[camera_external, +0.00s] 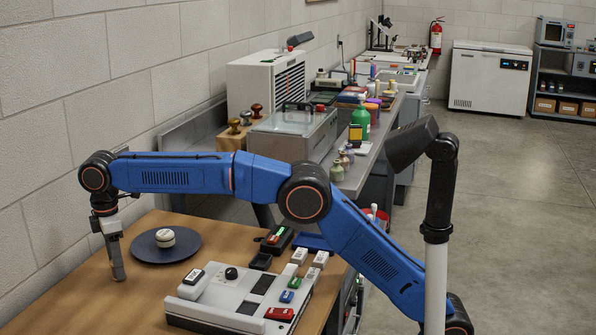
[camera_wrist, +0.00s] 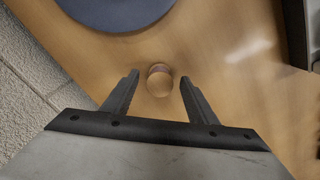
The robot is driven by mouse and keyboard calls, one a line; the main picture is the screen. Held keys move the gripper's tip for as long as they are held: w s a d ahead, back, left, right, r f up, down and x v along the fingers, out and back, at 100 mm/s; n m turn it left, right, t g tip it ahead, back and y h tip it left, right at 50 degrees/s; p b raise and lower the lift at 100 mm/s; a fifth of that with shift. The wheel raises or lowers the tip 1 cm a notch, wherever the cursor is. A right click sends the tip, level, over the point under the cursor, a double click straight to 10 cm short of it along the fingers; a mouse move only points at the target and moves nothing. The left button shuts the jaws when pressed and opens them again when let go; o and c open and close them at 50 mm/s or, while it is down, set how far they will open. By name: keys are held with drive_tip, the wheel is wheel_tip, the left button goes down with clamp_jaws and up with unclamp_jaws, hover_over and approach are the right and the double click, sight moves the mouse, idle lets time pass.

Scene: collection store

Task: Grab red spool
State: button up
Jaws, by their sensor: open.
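My gripper (camera_wrist: 160,77) is open, pointing down over the wooden table, with a finger on each side of a small round thing (camera_wrist: 159,83). This thing looks tan or wood-coloured with a darker band near its top. It may be the spool, but I cannot see clear red on it. Gaps show between it and both fingers, so it looks untouched. In the external view my gripper (camera_external: 117,268) is low over the table, left of a dark blue disc; the small thing cannot be made out there.
The dark blue disc (camera_external: 145,250) bears a cream round object (camera_external: 165,237); its edge shows in the wrist view (camera_wrist: 115,12). A white device (camera_external: 215,305) with coloured blocks stands at the table's front. The wall (camera_external: 40,210) is close on the left.

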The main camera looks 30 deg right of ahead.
drive_tip(key=shift+f, duration=0.5)
drive_tip(key=c, duration=1.1)
drive_tip(key=shift+s+d+r, duration=0.1)
drive_tip(key=shift+d+r, duration=0.1)
drive_tip(key=shift+r, duration=0.35)
wheel_tip(320, 180, up, 10)
drive_tip(key=r, duration=0.1)
drive_tip(key=s+d, duration=1.3)
drive_tip(key=d, duration=0.1)
drive_tip(key=shift+s+f, duration=0.25)
drive_tip(key=shift+s, duration=0.15)
